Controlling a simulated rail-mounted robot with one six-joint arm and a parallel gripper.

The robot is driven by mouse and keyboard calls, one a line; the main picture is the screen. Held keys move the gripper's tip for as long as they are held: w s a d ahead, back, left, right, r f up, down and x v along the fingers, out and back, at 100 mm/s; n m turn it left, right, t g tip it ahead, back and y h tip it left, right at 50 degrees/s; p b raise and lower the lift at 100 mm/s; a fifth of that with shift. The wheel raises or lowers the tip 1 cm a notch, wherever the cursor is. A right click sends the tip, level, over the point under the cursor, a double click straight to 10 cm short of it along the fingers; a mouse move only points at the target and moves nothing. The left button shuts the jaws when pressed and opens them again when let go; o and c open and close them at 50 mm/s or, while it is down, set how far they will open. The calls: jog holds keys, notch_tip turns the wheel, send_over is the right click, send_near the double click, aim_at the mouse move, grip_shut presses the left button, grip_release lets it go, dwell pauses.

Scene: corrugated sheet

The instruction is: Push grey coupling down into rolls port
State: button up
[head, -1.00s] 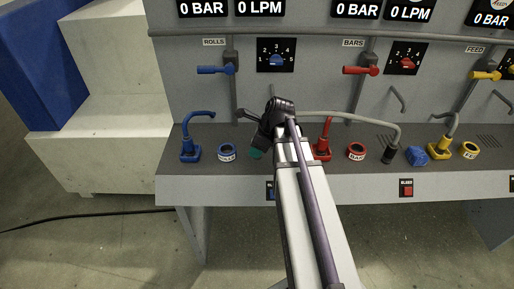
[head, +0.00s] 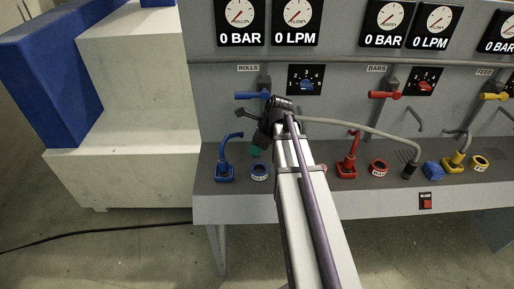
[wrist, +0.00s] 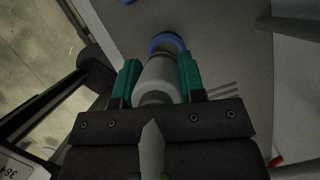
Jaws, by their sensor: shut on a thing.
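My gripper (head: 256,150) is shut on the grey coupling (wrist: 158,78), with one green finger on each side of it in the wrist view. In the head view my arm and gripper mostly hide the coupling. A grey hose (head: 350,124) runs right from behind my gripper. The rolls port (head: 259,172) is a blue ring on the grey bench, just below my gripper in the head view. In the wrist view the blue ring (wrist: 167,41) shows beyond the coupling's far end. Whether the two touch is hard to tell.
A blue elbow plug (head: 225,165) stands left of the port. The blue ROLLS lever (head: 252,96) is on the panel above. A red plug (head: 348,160) and red ring (head: 378,168) are to the right. White steps (head: 130,125) stand at the left.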

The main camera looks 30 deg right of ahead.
jog(key=shift+s+d, duration=0.3)
jog(key=shift+d, duration=0.25)
jog(key=shift+a+f+b, duration=0.1)
jog(key=shift+f+b, duration=0.35)
jog(key=shift+b, duration=0.05)
notch_tip(320, 180, down, 5)
jog(key=b, duration=0.4)
jog(key=shift+r+b, duration=0.1)
jog(key=shift+b, duration=0.3)
jog(key=shift+f+b, duration=1.5)
jog(key=o, duration=1.1)
jog(key=shift+r, duration=0.1)
jog(key=shift+r, duration=0.1)
jog(key=p+v, duration=1)
jog(key=shift+r, duration=0.25)
